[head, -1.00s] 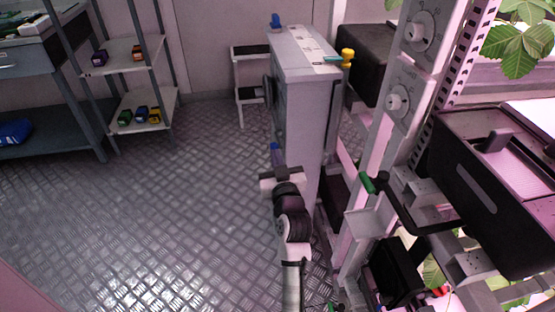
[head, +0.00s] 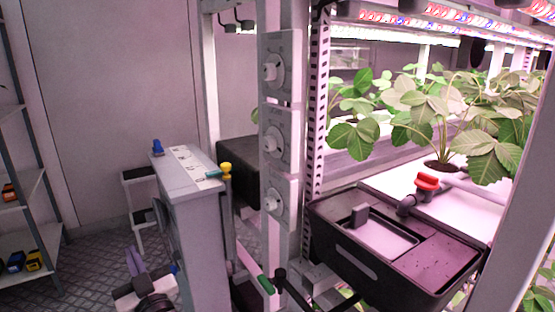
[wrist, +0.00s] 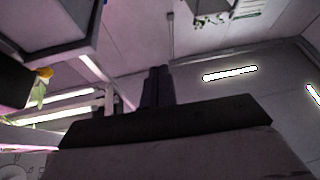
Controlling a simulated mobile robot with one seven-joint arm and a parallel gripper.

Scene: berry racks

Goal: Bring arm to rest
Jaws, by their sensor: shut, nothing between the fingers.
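My gripper (head: 136,262) shows at the lower left of the head view, in front of the grey cabinet, with its dark fingers pointing up. In the wrist view its two dark fingers (wrist: 157,88) stand close together with nothing between them. The gripper is shut and empty. Most of my arm lies below the head view's lower edge.
A grey cabinet (head: 195,240) with blue and yellow knobs stands just right of my gripper. A plant rack with dials on its post (head: 273,150) and a black trough (head: 360,260) fills the right. A shelf (head: 30,240) stands far left. Patterned floor (head: 90,270) lies between.

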